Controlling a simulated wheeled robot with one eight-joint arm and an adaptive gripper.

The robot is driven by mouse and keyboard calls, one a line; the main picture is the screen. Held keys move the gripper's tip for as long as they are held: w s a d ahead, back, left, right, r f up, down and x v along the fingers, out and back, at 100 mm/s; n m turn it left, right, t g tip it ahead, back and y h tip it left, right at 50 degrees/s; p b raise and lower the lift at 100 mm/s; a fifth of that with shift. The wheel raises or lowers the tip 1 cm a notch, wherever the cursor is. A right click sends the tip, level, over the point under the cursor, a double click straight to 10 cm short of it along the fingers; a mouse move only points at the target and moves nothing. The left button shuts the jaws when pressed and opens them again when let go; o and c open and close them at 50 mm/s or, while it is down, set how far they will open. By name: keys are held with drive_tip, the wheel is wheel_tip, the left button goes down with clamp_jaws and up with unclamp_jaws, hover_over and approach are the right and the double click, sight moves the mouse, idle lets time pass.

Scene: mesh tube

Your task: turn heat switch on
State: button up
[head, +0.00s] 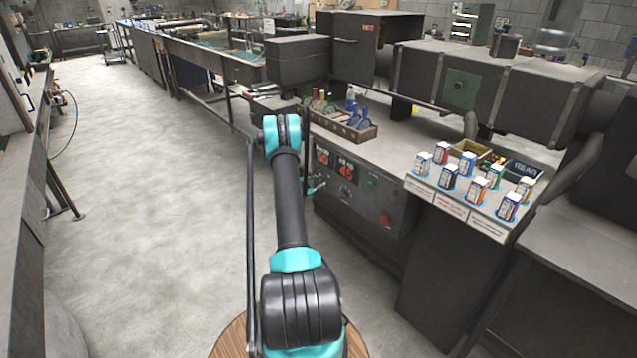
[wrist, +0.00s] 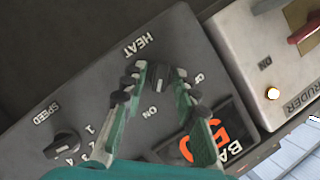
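The heat switch (wrist: 160,80) is a dark round knob with a raised grip on a dark grey panel, under the word HEAT, with ON and OFF marks beside it. I cannot tell clearly which mark it points at. My gripper (wrist: 162,82) is open, with its two green fingers on either side of the knob in the wrist view. Whether the fingertips touch the knob is unclear. In the head view my gripper (head: 313,188) is a small teal shape at the front of the control panel (head: 361,187), and the knob cannot be made out there.
The wrist view shows a speed knob (wrist: 63,146), an orange digit display (wrist: 205,140), and a pale extruder panel (wrist: 255,45) with a glowing lamp (wrist: 272,94).

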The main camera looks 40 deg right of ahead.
drive_tip(key=shift+o, duration=0.3)
drive_tip(key=v, duration=0.7)
drive_tip(key=shift+a, duration=0.25)
drive_tip(key=shift+s+r, duration=0.1)
